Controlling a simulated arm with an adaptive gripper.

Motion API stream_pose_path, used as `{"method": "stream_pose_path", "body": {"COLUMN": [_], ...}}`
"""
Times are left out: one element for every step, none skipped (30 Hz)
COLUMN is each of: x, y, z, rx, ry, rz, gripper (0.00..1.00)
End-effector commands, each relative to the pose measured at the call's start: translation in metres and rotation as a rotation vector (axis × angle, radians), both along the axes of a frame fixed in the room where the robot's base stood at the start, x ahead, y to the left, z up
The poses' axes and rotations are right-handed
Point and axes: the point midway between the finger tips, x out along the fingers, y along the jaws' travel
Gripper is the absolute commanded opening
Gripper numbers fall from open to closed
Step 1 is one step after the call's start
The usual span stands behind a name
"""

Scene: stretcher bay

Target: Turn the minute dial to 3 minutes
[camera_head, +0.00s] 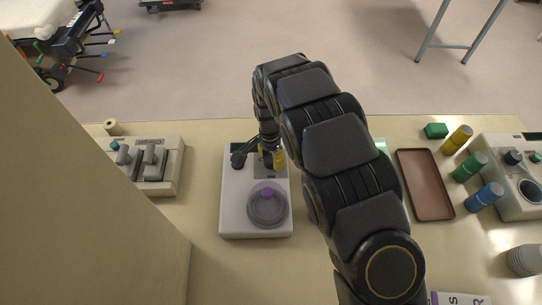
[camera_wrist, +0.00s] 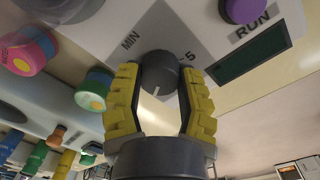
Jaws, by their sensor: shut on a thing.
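The minute dial (camera_wrist: 160,72) is a dark grey round knob on a pale panel in the wrist view. Its white pointer line points toward the bottom of that view, and the labels "MIN" and "5" stand on either side of it. My gripper (camera_wrist: 160,98) has its yellow fingers around the dial, one on each side. In the head view, my gripper (camera_head: 271,158) reaches down to the back of the white machine (camera_head: 235,208) and hides the dial.
A purple button (camera_wrist: 243,10) by "RUN" and a dark display (camera_wrist: 250,52) are beside the dial. A round clear lid (camera_head: 267,216) is on the machine's front. A brown tray (camera_head: 425,185) and several coloured cylinders stand to the right, a grey device (camera_head: 170,180) to the left.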

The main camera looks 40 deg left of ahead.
Motion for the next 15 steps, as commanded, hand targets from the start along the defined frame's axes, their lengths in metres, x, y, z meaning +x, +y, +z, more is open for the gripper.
{"method": "stream_pose_path", "body": {"x": [0.0002,0.0002,0.0002,0.0002,0.0001,0.0001,0.0001,0.0001,0.0001,0.0001,0.0001,0.0000,-0.0001,-0.0002,-0.0004], "y": [0.0004,0.0004,0.0004,0.0005,0.0005,0.0005,0.0005,0.0005,0.0006,0.0005,0.0006,0.0005,0.0007,0.0007,0.0008], "z": [-0.0010,-0.0011,-0.0011,-0.0011,-0.0012,-0.0013,-0.0013,-0.0013,-0.0013,-0.0013,-0.0013,-0.0014,-0.0014,-0.0014,-0.0015], "rx": [0.002,0.002,0.002,0.002,0.002,0.002,0.002,0.002,0.002,0.002,0.002,0.002,0.002,0.001,0.001], "ry": [-0.001,-0.001,-0.002,-0.002,-0.002,-0.002,-0.002,-0.002,-0.001,-0.001,-0.002,-0.001,-0.002,-0.001,-0.001], "rz": [0.029,0.049,0.078,0.101,0.127,0.161,0.188,0.215,0.252,0.281,0.309,0.348,0.377,0.406,0.444], "gripper": [0.04,0.04,0.04,0.04,0.04,0.04,0.04,0.04,0.04,0.04,0.04,0.04,0.04,0.04,0.04]}}
